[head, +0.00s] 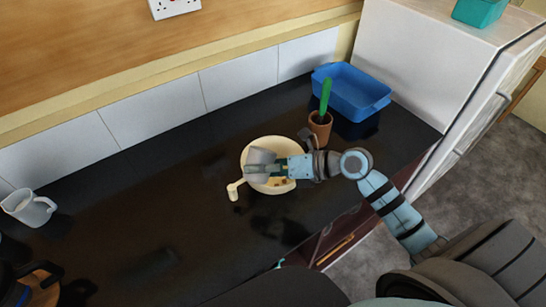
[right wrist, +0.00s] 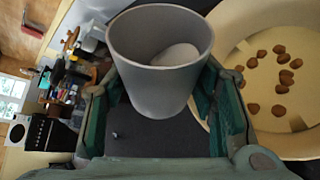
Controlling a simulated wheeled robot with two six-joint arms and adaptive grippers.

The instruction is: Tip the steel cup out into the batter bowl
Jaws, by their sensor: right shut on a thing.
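The grey steel cup (head: 262,157) is in my right gripper (head: 278,166), over the batter bowl. In the right wrist view the cup (right wrist: 160,75) sits between the two fingers (right wrist: 160,105), which are shut on it. Its mouth shows, with a pale rounded patch inside that I cannot identify. The cup looks tilted in the head view. The cream batter bowl (head: 283,143) stands on the dark counter, partly hidden by the cup and gripper. In the right wrist view the bowl (right wrist: 235,22) holds several brown pieces (right wrist: 284,77). My left gripper is not in view.
A brown pot (head: 320,128) with a green item stands just behind the bowl, near my right wrist. A blue bin (head: 352,92) is farther back, beside a white cabinet (head: 420,55). A light grey jug (head: 30,208) stands far left. The counter left of the bowl is clear.

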